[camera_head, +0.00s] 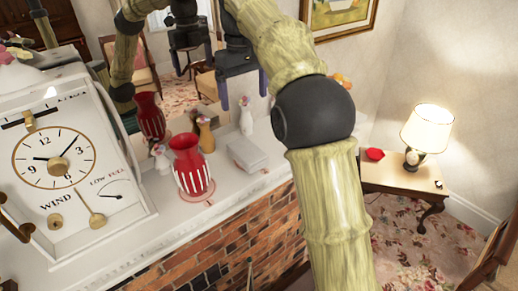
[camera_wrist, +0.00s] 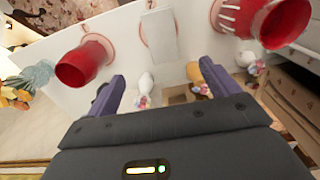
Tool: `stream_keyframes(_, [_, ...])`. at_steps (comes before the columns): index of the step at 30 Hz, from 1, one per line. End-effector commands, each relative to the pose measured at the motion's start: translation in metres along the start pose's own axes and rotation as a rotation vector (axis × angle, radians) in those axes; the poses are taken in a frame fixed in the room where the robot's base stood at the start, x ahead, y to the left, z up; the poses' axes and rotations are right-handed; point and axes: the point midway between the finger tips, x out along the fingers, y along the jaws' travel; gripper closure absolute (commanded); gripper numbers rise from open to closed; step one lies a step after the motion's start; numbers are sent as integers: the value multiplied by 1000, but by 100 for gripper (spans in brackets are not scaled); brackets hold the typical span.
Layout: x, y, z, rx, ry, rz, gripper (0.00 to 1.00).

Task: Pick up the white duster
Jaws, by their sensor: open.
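The closest match to the white duster is a pale rectangular block (camera_head: 248,155) lying on the white mantel, right of the red striped vase; I cannot tell for sure that it is a duster. In the wrist view this block (camera_wrist: 162,38) lies between two red vases, beyond the fingertips. My gripper (camera_head: 243,90) is open and empty above the mantel, near a white figurine (camera_head: 246,116). In the wrist view my gripper (camera_wrist: 166,72) has its dark purple fingers spread, apart from the block. My arm hides part of the mantel's right side.
A red striped vase (camera_head: 192,166) stands close left of the block, and another red vase (camera_wrist: 83,64) shows in the wrist view. A large white clock (camera_head: 62,165) fills the mantel's left. A mirror stands behind. A lamp table (camera_head: 395,178) is at right.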

Motion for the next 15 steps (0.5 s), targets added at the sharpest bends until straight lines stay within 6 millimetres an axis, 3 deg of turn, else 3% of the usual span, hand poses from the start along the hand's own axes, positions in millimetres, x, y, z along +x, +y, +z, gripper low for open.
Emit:
stream_keyframes(8, [4,-5,-2,-9,-1,0,13])
stream_keyframes(15, [31,0,0,1,-3,0,13])
